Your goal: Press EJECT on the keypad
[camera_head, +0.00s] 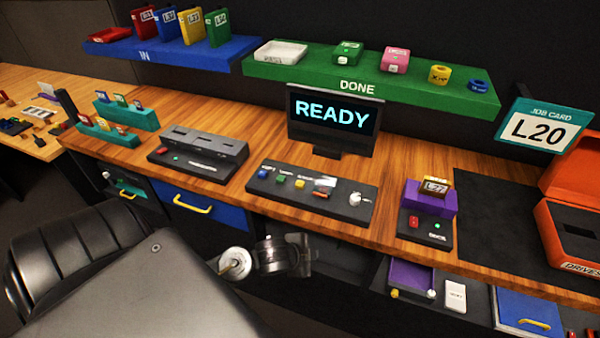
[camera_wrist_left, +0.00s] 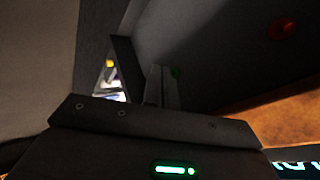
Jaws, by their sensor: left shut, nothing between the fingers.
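The dark keypad panel (camera_head: 316,208) lies on the wooden desk below the READY screen. It carries a row of blue, green, yellow and orange-white buttons and a white knob or ball at its right end. Its small labels are too blurred for me to tell which is EJECT. My left gripper (camera_head: 308,254) is in front of the desk edge, below and apart from the panel. In the left wrist view its fingers (camera_wrist_left: 161,86) are together with nothing between them. My right gripper is in neither view.
The READY monitor (camera_head: 333,119) stands behind the panel. A dark slotted unit (camera_head: 197,146) is to its left, and a purple-topped device (camera_head: 430,204) to its right. The wood around the panel is mostly clear.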

